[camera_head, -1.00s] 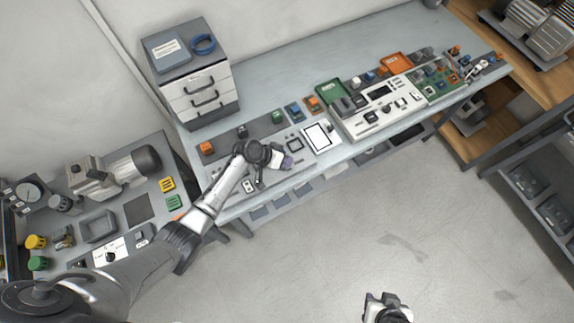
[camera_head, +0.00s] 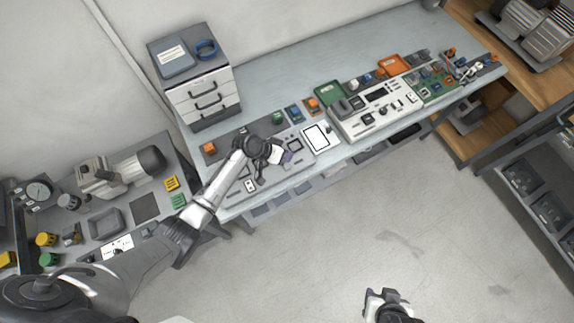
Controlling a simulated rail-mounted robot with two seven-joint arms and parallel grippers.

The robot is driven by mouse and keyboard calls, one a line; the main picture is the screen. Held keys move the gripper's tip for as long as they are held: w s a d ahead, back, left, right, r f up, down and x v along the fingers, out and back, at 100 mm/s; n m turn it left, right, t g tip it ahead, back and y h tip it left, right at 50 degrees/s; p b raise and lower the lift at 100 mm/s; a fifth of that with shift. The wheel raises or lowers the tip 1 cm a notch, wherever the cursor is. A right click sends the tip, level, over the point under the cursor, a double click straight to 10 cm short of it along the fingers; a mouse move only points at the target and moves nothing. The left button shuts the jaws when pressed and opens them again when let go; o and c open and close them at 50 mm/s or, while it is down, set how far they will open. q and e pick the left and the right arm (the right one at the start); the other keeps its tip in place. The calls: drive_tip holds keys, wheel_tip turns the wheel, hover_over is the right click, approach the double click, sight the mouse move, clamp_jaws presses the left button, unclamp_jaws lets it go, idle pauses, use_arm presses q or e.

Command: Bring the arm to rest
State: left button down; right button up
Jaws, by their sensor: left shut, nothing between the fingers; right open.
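My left arm comes in from the lower left and reaches over the near edge of the long workbench (camera_head: 290,70). My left gripper (camera_head: 284,157) is at its end, above the bench's left part, just left of a white tablet-like panel (camera_head: 317,137). It looks shut, with nothing seen in it, though its fingertips are small in view. My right gripper (camera_head: 383,299) shows at the bottom edge, over the bare floor and away from the bench. It is open and empty. Most of the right arm is out of view.
A drawer cabinet (camera_head: 205,101) stands at the bench's left back. A green tray (camera_head: 328,93), an orange tray (camera_head: 389,65) and a white control unit (camera_head: 376,108) lie rightward. A side table (camera_head: 145,207) holds a compressor. The floor (camera_head: 400,215) is clear.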

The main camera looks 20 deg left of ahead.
idle(0.7)
use_arm(q)
drive_tip(key=shift+s+a+f+n+g+y, duration=0.1)
drive_tip(key=shift+s+f+n+g+y, duration=0.05)
drive_tip(key=shift+s+g, duration=0.2)
drive_tip(key=shift+s+a+f+n+g+y, duration=0.15)
drive_tip(key=shift+s+g, duration=0.1)
drive_tip(key=shift+s, duration=0.15)
wheel_tip(320, 180, up, 12)
drive_tip(key=w+a+m+t+y, duration=0.1)
drive_tip(key=a+y, duration=0.1)
drive_tip(key=y, duration=0.1)
drive_tip(key=s+a+r+t+y+p, duration=0.2)
drive_tip(key=s+r+y+p, duration=0.1)
drive_tip(key=s+r, duration=0.5)
drive_tip(key=s+a+r+y+p, duration=0.1)
drive_tip(key=s+a+r+p, duration=0.1)
drive_tip(key=s+r, duration=0.45)
drive_tip(key=s+f+n+g+p, duration=0.1)
drive_tip(key=s+f+g+p, duration=0.2)
drive_tip(key=s, duration=1.3)
wheel_tip(320, 180, down, 2)
drive_tip(key=shift+s+d+f+p, duration=0.2)
drive_tip(key=shift+s+d+p, duration=0.2)
drive_tip(key=shift+p, duration=0.2)
drive_tip(key=shift+w, duration=0.1)
